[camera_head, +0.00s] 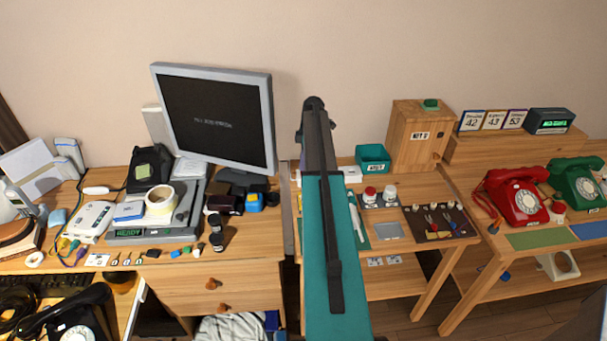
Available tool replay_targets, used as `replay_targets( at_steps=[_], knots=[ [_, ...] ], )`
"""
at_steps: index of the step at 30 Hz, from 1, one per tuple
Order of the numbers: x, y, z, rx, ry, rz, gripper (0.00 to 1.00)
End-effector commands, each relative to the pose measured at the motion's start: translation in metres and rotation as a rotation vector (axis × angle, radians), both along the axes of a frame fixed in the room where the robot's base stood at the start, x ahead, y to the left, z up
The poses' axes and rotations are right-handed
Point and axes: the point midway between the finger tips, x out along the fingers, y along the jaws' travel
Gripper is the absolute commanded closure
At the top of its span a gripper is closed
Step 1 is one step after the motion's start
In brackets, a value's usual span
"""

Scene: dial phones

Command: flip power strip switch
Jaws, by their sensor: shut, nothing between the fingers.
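I cannot pick out a power strip or its switch for certain. A narrow white object (356,217) lies on the middle table just right of my arm; it is too small to tell what it is. My teal and dark arm rises through the middle of the view and covers part of the middle table. I cannot make out my gripper's fingers.
The left desk holds a monitor (215,115), a white box with cables (91,221), a scale (128,233) and small items. The middle table has a wooden box (414,140), a teal bin (373,158) and jars. Red (514,197) and green (577,186) phones stand at right.

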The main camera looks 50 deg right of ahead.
Motion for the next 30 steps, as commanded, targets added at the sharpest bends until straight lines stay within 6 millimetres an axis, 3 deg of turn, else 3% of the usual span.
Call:
replay_targets(
  at_steps=[30],
  knots=[
    [0.0003,0.0004,-0.0059,0.000,0.000,0.001,1.00]
  ],
)
